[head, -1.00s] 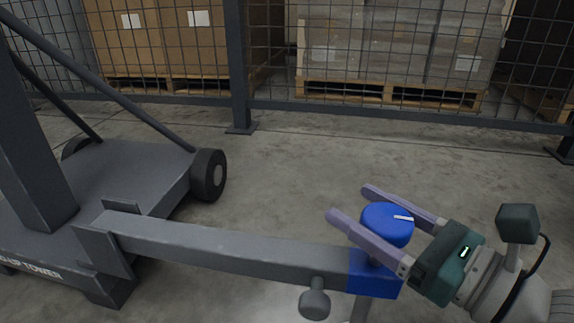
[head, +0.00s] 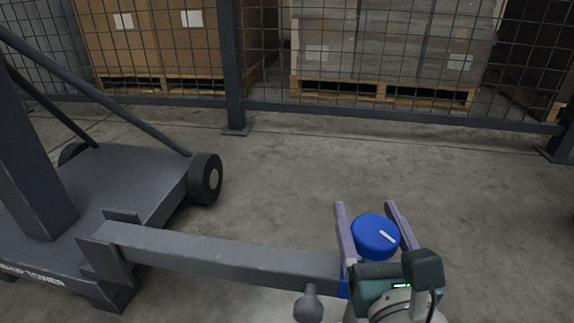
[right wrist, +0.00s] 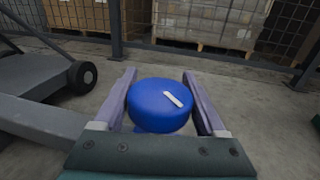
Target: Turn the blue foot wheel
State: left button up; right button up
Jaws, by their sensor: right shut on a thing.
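The blue foot wheel (head: 375,236) is a round knob with a white mark on top, at the end of the grey outrigger arm (head: 220,255). My right gripper (head: 364,207) has its two purple fingers on either side of the wheel and is shut on it. In the right wrist view the wheel (right wrist: 160,105) sits between the fingers, its white mark pointing to the lower right. The blue end of the outrigger is mostly hidden behind my gripper. My left gripper is not in view.
The grey tower base (head: 130,175) with a black wheel (head: 205,178) stands at the left. A smaller grey knob (head: 308,306) is below the outrigger. A mesh fence (head: 400,112) runs across the back, with boxes on pallets behind it. The floor between is clear.

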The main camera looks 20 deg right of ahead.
jog(key=m+g+h, duration=0.1)
jog(key=m+g+h+b, duration=0.1)
jog(key=h, duration=0.1)
jog(key=m+h, duration=0.1)
jog(key=h, duration=0.1)
jog(key=shift+s+d+f+m+g, duration=0.2)
jog(key=shift+d+m+g, duration=0.1)
jog(key=shift+m+g, duration=0.1)
jog(key=shift+s+d+r+m+g+h+b, duration=0.1)
jog(key=shift+s+d+m+g+h+b, duration=0.1)
jog(key=shift+m+g+h+b, duration=0.55)
jog(key=shift+s+d+m+g+h+b, duration=0.15)
jog(key=shift+m+g+h+b, duration=0.15)
jog(key=shift+m+g+h, duration=0.7)
jog(key=shift+g, duration=0.35)
jog(key=o, duration=1.3)
jog(key=shift+r, duration=0.1)
jog(key=shift+d, duration=0.15)
